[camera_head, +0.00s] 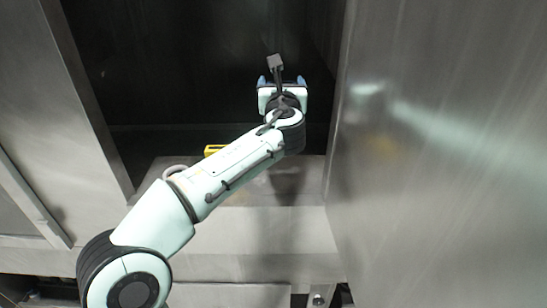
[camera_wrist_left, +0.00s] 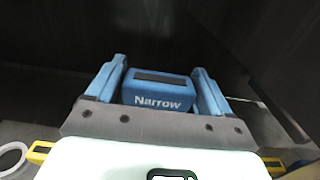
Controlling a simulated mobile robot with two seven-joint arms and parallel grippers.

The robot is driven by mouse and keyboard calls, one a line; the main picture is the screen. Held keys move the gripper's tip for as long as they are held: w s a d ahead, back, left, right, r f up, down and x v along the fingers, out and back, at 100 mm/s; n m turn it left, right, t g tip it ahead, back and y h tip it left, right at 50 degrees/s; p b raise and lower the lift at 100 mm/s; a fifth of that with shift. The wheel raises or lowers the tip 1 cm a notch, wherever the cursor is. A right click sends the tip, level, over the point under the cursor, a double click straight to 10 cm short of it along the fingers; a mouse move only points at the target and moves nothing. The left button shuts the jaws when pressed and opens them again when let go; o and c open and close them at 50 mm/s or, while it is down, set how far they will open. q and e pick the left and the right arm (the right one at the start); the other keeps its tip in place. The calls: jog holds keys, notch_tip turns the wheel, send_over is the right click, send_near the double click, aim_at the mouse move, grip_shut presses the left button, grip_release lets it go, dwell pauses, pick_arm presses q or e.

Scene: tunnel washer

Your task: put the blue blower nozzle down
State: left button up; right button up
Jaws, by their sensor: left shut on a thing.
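My left gripper (camera_head: 282,80) reaches from the lower left into the dark opening of the steel machine in the head view. In the left wrist view my left gripper (camera_wrist_left: 157,90) has its two blue fingers shut on the blue blower nozzle (camera_wrist_left: 158,104). The nozzle is a blue block with white "Narrow" lettering and a dark slot along its top. In the head view the nozzle is hidden behind the wrist and its camera. I cannot tell whether the nozzle touches anything below. My right gripper is not in view.
A steel ledge (camera_head: 245,222) lies below the opening. A yellow object (camera_head: 214,149) sits on it behind my arm, and yellow pieces also show in the left wrist view (camera_wrist_left: 40,152). A white ring (camera_wrist_left: 12,158) lies left. A steel wall (camera_head: 440,150) stands close at right.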

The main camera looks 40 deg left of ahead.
pick_arm(q)
jog(key=f, duration=0.2)
jog(key=f+b, duration=0.1)
jog(key=f, duration=0.1)
jog(key=s+f, duration=0.1)
jog(key=f, duration=0.1)
jog(key=shift+b, duration=0.3)
notch_tip(320, 180, down, 11)
jog(key=b, duration=0.3)
jog(key=shift+w, duration=0.2)
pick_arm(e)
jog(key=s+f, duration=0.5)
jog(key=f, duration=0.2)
pick_arm(q)
jog(key=shift+w, duration=0.1)
jog(key=o, duration=1)
jog(key=shift+f, duration=0.1)
jog(key=shift+o, duration=0.3)
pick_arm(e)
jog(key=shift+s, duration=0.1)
pick_arm(q)
jog(key=b+v, duration=0.2)
jog(key=v, duration=1)
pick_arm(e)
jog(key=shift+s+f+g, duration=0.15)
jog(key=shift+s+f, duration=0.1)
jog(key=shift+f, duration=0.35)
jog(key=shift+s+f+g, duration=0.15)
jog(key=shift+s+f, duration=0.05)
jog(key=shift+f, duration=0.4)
